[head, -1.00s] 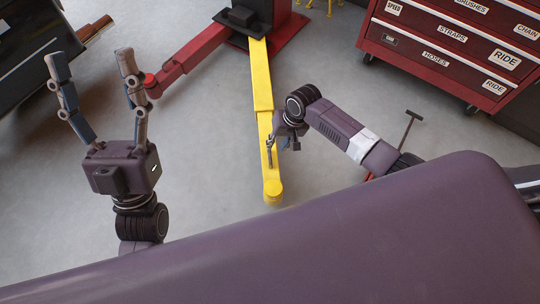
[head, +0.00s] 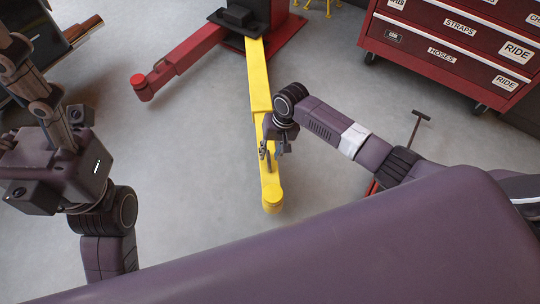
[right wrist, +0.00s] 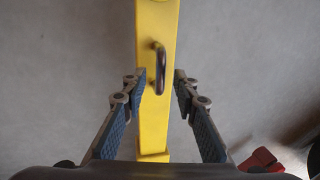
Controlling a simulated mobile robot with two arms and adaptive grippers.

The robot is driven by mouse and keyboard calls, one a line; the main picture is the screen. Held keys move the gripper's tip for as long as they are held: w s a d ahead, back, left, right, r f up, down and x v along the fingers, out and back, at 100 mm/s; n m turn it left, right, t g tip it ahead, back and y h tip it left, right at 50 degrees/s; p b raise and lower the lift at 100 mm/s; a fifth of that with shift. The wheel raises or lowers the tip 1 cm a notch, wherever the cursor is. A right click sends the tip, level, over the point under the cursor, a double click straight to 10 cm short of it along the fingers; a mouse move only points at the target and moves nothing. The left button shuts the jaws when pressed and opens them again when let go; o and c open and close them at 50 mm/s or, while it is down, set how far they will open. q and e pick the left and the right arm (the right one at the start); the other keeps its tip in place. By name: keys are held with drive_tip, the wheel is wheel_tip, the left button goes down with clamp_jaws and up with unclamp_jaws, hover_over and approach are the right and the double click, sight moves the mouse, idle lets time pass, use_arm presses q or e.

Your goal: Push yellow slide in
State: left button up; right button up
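The yellow slide (head: 259,85) runs from the dark lift base down to a rounded end (head: 272,200) over the floor. A dark handle (right wrist: 160,68) stands on the slide's top face. My right gripper (head: 273,152) is over the slide's lower part. In the right wrist view its two fingers (right wrist: 159,82) are spread, one on each side of the handle, with gaps to it; the slide also shows there (right wrist: 155,118).
A red lift arm (head: 180,62) reaches out left of the slide from the lift base (head: 235,18). A red tool cabinet (head: 440,55) stands at upper right. A dark T-handled tool (head: 415,125) stands right of my right arm. Grey floor is clear left of the slide.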

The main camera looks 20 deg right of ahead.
drive_tip(key=shift+f, duration=0.35)
clamp_jaws()
